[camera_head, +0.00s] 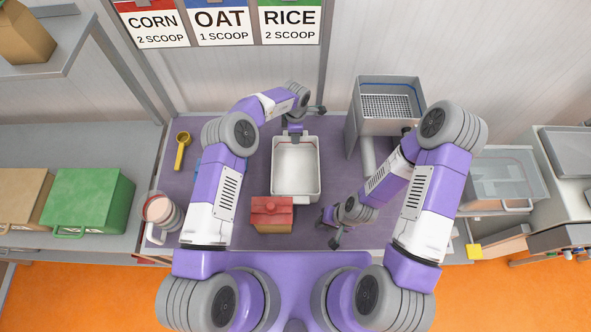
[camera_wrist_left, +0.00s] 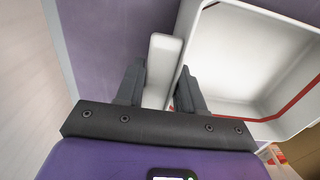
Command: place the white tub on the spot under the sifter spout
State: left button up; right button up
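The white tub (camera_head: 296,190) stands on the purple table top, looks empty, and has a red line inside its rim. My left gripper (camera_head: 294,128) is at its far end. In the left wrist view, my left gripper (camera_wrist_left: 160,85) has its fingers on either side of the tub's pale handle (camera_wrist_left: 163,60), close against it, with the tub (camera_wrist_left: 225,55) to the right. The grey sifter (camera_head: 370,128) stands at the back right, with its spout (camera_head: 368,155) pointing down. The spot below is largely hidden by my right arm. My right gripper (camera_head: 331,230) is low, right of the tub; its fingers are unclear.
A red-topped box (camera_head: 271,214) stands close to the tub's near left corner. A yellow scoop (camera_head: 182,150) lies at the left of the table top (camera_head: 340,130). A round clear container (camera_head: 160,210) is at the left edge. Some table is bare between tub and sifter.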

pick_arm(q)
grip_shut()
jog(key=shift+r, duration=0.15)
